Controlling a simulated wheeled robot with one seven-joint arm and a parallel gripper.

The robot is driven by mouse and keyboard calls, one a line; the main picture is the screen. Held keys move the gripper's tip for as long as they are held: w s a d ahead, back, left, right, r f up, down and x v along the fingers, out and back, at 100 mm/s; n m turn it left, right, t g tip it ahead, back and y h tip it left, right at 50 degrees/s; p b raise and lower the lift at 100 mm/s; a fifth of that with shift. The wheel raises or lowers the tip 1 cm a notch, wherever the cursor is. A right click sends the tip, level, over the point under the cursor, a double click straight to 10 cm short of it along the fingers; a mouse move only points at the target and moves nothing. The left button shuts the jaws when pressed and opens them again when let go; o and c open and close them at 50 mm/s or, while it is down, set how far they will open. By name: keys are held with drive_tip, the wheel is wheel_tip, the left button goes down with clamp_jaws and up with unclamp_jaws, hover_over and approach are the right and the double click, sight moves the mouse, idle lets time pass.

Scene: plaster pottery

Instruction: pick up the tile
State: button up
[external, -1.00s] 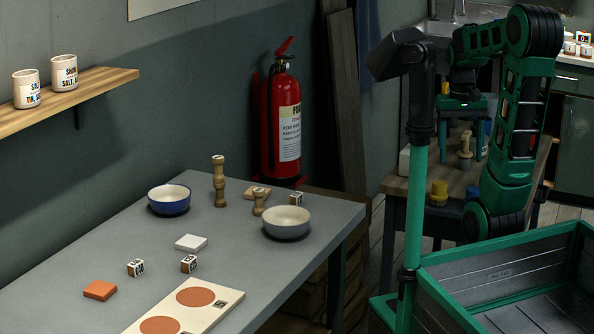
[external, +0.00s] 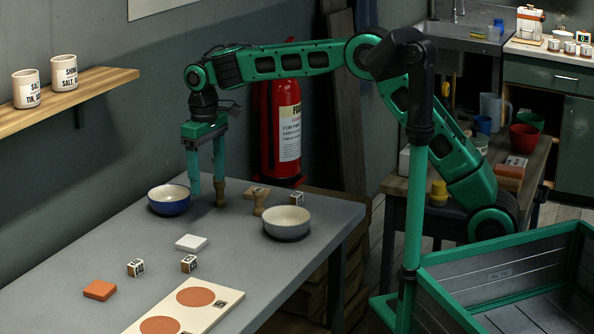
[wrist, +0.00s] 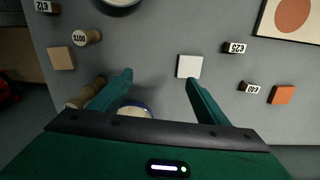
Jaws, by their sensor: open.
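A square white tile (external: 190,243) lies flat on the grey table. It also shows in the wrist view (wrist: 189,66), close to my right fingertip in that picture. An orange tile (external: 100,290) lies at the table's left front, and at the right in the wrist view (wrist: 283,95). A light wooden tile (external: 256,192) lies at the back. My gripper (external: 207,196) points down, open and empty, over the back of the table, near the blue bowl and a tall wooden spindle. In the wrist view my gripper (wrist: 158,77) has its fingers wide apart.
The blue bowl (external: 168,202) and tall spindle (wrist: 87,94) are partly hidden by my gripper. A grey bowl (external: 287,224), short spindle (external: 259,203), lettered cubes (external: 136,267) and a board with orange discs (external: 220,306) share the table. A shelf (external: 85,92) juts from the wall.

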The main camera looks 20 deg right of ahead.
drive_tip(key=n, duration=0.1)
hover_over(189, 240)
wheel_tip(189, 240, down, 2)
drive_tip(key=f, duration=0.4)
drive_tip(key=shift+s+a+f, duration=0.2)
drive_tip(key=shift+f, duration=0.15)
drive_tip(key=shift+w+d+f, duration=0.1)
drive_tip(key=shift+d+f, duration=0.05)
drive_tip(key=shift+f, duration=1.4)
drive_tip(key=shift+d+f, duration=0.1)
drive_tip(key=shift+f, duration=1.4)
drive_tip(key=c, duration=1.2)
